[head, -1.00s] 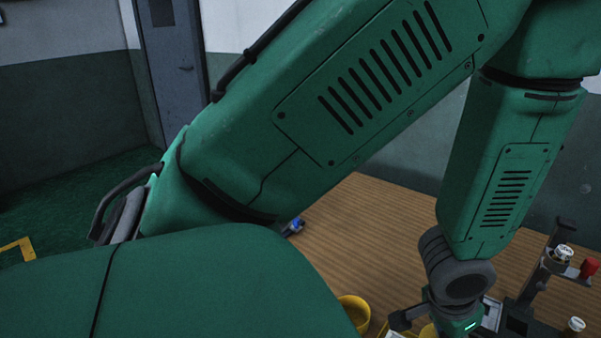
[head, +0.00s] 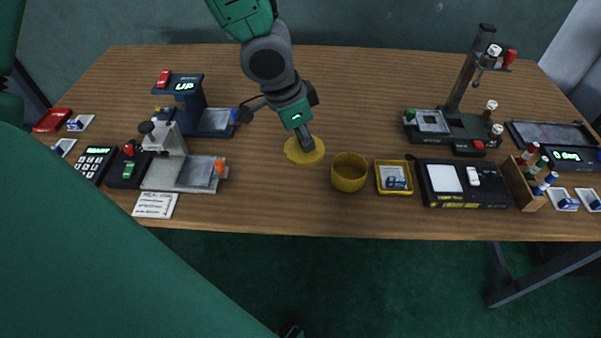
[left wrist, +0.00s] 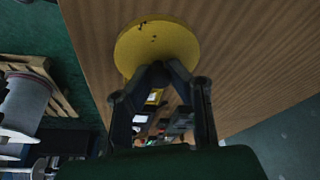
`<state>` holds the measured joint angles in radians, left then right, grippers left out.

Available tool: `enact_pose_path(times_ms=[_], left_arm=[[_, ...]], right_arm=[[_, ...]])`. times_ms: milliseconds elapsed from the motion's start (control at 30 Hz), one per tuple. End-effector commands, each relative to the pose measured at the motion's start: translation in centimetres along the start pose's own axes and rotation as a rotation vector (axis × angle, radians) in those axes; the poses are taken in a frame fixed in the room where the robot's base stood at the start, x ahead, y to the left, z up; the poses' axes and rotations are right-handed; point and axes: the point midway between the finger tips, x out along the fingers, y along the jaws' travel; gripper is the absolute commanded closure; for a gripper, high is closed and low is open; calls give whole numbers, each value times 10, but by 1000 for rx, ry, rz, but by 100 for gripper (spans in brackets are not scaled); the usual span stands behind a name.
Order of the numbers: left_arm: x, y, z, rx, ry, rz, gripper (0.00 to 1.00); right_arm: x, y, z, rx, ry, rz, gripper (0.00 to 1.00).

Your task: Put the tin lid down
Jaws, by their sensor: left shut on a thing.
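The yellow round tin lid (head: 292,153) is at the middle of the wooden table, left of the open yellow tin (head: 349,173). My left gripper (head: 308,146) points down and is shut on the lid. In the left wrist view the lid (left wrist: 157,42) is a flat disc at the fingertips (left wrist: 164,72). I cannot tell whether the lid touches the table or hangs just above it. My right gripper is not in view.
A yellow tray (head: 381,185) with a small item stands right of the tin. A grey press (head: 170,150) and a dark blue device (head: 189,95) stand to the left. A stand (head: 462,80) rises at the back right. The table behind the lid is clear.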

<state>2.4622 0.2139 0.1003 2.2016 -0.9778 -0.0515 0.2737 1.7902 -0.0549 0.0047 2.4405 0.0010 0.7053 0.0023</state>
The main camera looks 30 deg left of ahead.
Motion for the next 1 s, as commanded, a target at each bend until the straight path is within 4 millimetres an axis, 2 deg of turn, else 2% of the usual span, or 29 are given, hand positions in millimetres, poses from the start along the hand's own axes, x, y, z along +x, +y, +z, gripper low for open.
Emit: enact_pose_path(times_ms=[200, 467, 633, 1000], left_arm=[[43, -2, 17, 5, -4, 4, 100], [64, -5, 25, 1, 2, 7, 100], [88, -4, 32, 2, -1, 6, 100], [93, -3, 32, 0, 2, 6, 100]], right_arm=[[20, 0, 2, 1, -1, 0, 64], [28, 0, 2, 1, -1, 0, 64], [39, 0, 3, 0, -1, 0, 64], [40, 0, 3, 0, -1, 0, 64]])
